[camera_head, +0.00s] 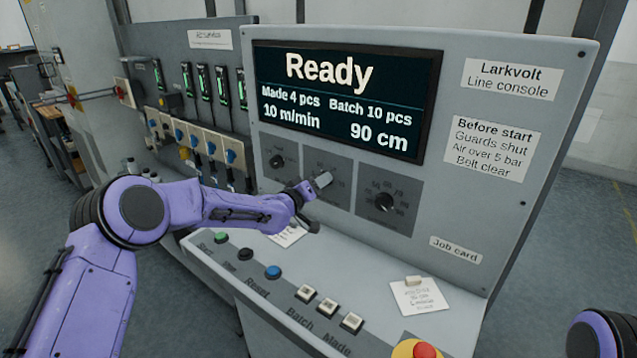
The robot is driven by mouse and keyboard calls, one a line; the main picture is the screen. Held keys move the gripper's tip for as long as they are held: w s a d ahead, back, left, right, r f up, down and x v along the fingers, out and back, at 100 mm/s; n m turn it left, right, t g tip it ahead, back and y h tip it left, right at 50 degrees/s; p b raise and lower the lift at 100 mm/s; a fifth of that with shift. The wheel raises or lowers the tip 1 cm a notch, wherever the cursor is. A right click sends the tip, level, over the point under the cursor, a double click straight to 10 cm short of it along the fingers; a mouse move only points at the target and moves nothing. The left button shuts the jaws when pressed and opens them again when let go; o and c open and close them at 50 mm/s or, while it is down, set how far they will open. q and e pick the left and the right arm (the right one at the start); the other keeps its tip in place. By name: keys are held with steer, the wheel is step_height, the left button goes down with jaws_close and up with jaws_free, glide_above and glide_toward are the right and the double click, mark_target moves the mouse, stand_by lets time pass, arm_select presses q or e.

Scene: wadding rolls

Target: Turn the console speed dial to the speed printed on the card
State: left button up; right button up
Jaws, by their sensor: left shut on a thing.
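The grey console (480,215) has three dials on its sloped face. My left gripper (319,186) is at the middle dial panel (342,170), shut on its knob, which the fingers hide. Only a few scale marks show around it. The left dial (277,162) and the right dial (384,202), with a scale of about 50 to 90, are clear of the gripper. The screen (345,95) reads Ready, 10 m/min and 90 cm. The job card (418,296) lies on the ledge under a small clip; its print is mostly too small to read. My right gripper is out of view.
The ledge carries several buttons, among them a blue one (273,272), and a red emergency button (425,351) at the front. A second white paper (288,236) lies partly behind my left arm. A cabinet with switches (205,143) stands at left.

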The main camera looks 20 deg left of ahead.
arm_select(q)
steer(key=n+b, duration=0.1)
steer(key=n, duration=1)
steer(key=shift+a+h+b, duration=0.15)
steer(key=shift+h+b, duration=0.2)
steer(key=shift+h, duration=0.05)
stand_by(0.3)
steer(key=o, duration=1)
steer(key=shift+w, duration=0.1)
steer(key=shift+o, duration=0.2)
steer(key=b+v, duration=0.2)
steer(key=v, duration=0.8)
steer(key=shift+s+a+b, duration=0.15)
steer(key=shift+s+b, duration=0.05)
steer(key=shift+b, duration=0.15)
steer(key=shift+r, duration=0.15)
